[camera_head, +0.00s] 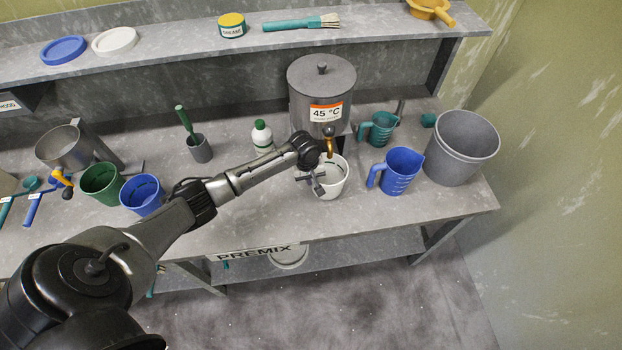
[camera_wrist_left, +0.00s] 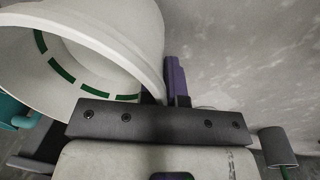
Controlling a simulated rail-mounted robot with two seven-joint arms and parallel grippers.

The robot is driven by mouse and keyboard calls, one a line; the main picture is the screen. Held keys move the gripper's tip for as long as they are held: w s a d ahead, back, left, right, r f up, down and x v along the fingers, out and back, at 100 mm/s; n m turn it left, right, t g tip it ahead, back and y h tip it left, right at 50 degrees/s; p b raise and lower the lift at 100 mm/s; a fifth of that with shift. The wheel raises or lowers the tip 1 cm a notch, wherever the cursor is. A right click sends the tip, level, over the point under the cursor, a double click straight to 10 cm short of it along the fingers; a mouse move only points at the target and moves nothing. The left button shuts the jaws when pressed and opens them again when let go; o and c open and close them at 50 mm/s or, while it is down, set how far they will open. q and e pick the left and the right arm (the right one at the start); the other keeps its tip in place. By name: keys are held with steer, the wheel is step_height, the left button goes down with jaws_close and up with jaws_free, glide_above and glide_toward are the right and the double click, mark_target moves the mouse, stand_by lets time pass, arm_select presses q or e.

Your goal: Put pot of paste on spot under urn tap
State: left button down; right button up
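The grey urn (camera_head: 322,90) with a 45 °C label stands at the back of the bench. Its brass tap (camera_head: 330,140) points down over a white pail (camera_head: 337,180) with green marks inside, which covers any spot below it. My left gripper (camera_head: 316,185) is at the pail's near left rim. In the left wrist view, purple finger parts (camera_wrist_left: 178,82) lie against or close beside the wall of the white pail (camera_wrist_left: 75,30); their gap is hidden. A small green tin with a yellow lid (camera_head: 232,25), labelled GREASE, sits on the upper shelf. My right gripper is out of view.
A blue jug (camera_head: 397,172), a teal jug (camera_head: 378,128) and a large grey bucket (camera_head: 461,147) stand right of the pail. A white bottle (camera_head: 262,138) is to its left. Green and blue pails (camera_head: 102,184) stand further left. Bench front is clear near the right corner.

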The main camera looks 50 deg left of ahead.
arm_select(q)
steer(key=shift+w+f, duration=0.1)
steer(key=shift+f, duration=0.15)
steer(key=shift+f, duration=0.1)
steer(key=c, duration=1.3)
jaws_free()
steer(key=shift+f, duration=0.1)
